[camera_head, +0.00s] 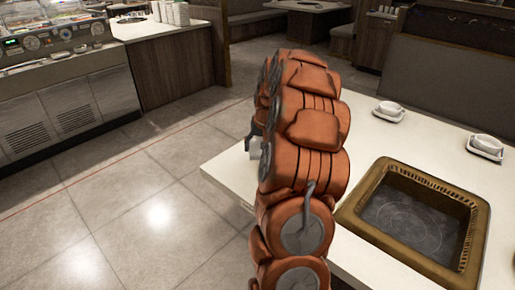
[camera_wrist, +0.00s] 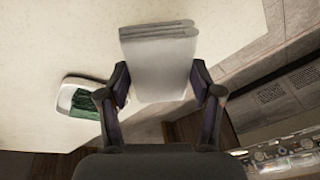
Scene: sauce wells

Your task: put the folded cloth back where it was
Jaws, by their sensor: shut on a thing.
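The folded cloth (camera_wrist: 158,55) is pale grey-white, with stacked layers showing along its far edge in the wrist view. My gripper (camera_wrist: 160,84) is shut on it, with one dark finger at each side. Behind it in that view lie the cream table top (camera_wrist: 45,40) and, to the right, the table edge. In the head view, a small pale part, likely the cloth (camera_head: 254,150), shows beside my orange arm near the table's left edge. My arm hides most of the gripper there. I cannot tell how high the cloth is.
A white dish with something dark green (camera_wrist: 90,97) is left of the gripper in the wrist view. The table holds a brown-rimmed sunken well (camera_head: 375,205) and two small white bowls on saucers (camera_head: 390,109) (camera_head: 486,145). Open floor (camera_head: 150,200) lies left; a counter (camera_head: 70,100) stands beyond.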

